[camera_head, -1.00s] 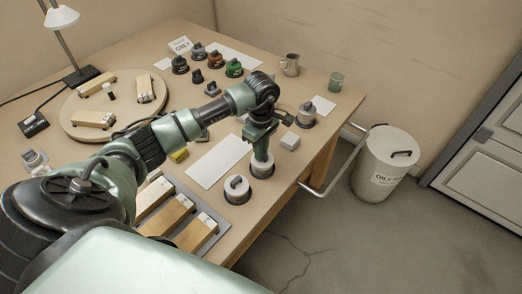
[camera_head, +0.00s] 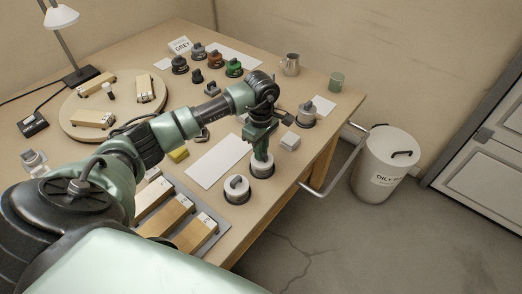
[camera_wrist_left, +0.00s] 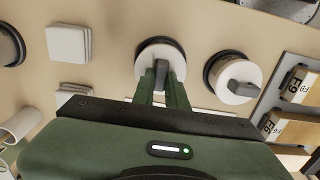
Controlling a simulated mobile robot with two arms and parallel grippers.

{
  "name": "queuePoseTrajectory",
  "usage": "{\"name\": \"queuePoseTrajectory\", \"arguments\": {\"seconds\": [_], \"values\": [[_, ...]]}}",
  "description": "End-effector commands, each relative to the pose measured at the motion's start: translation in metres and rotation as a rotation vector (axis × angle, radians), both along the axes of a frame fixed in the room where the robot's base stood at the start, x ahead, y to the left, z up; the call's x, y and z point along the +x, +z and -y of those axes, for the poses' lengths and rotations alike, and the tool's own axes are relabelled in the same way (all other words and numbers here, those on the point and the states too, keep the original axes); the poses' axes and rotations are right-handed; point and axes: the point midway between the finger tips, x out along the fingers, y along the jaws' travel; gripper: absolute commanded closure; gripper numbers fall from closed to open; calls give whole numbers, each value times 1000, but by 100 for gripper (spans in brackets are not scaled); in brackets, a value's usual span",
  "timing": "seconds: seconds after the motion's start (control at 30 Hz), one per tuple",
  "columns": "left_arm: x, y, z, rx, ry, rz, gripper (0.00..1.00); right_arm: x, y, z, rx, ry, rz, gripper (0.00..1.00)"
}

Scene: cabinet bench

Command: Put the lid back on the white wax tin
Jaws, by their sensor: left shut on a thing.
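My left gripper (camera_head: 261,154) points down over a round white lid (camera_head: 262,166) near the table's right edge. In the left wrist view the left gripper (camera_wrist_left: 161,82) is shut on the dark upright handle of this lid (camera_wrist_left: 150,55). A dark round rim shows around and below the lid; whether the lid rests fully on it I cannot tell. A second white round tin with a dark base and grey handle (camera_head: 237,189) stands just beside it, nearer to me. It also shows to the right in the left wrist view (camera_wrist_left: 228,70). My right gripper is not in view.
A white sheet (camera_head: 217,160) lies left of the tins. A tray with wooden blocks (camera_head: 196,235) is nearer to me. A grey tin (camera_head: 306,117), a stack of white squares (camera_head: 290,141) and a metal mug (camera_head: 290,65) stand farther back. A rail (camera_head: 325,182) runs along the right edge.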

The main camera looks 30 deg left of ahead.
Motion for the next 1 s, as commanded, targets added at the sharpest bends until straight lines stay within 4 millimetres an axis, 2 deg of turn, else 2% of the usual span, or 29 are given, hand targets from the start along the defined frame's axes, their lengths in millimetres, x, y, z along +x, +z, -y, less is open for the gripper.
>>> {"name": "queuePoseTrajectory", "arguments": {"seconds": [0.17,0.2,0.27,0.3,0.5,0.53,0.6,1.0], "values": [[0,0,0,0,0,0,100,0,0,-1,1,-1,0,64],[0,0,0,0,0,0,81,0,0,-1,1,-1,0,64],[0,0,0,0,0,0,64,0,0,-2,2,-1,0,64],[0,0,0,0,-1,0,61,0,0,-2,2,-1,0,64],[0,0,0,0,-1,0,61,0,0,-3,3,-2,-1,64],[0,0,0,0,-1,0,58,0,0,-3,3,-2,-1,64],[0,0,0,0,-1,0,39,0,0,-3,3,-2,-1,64],[0,2,0,0,-1,0,39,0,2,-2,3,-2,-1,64]]}}
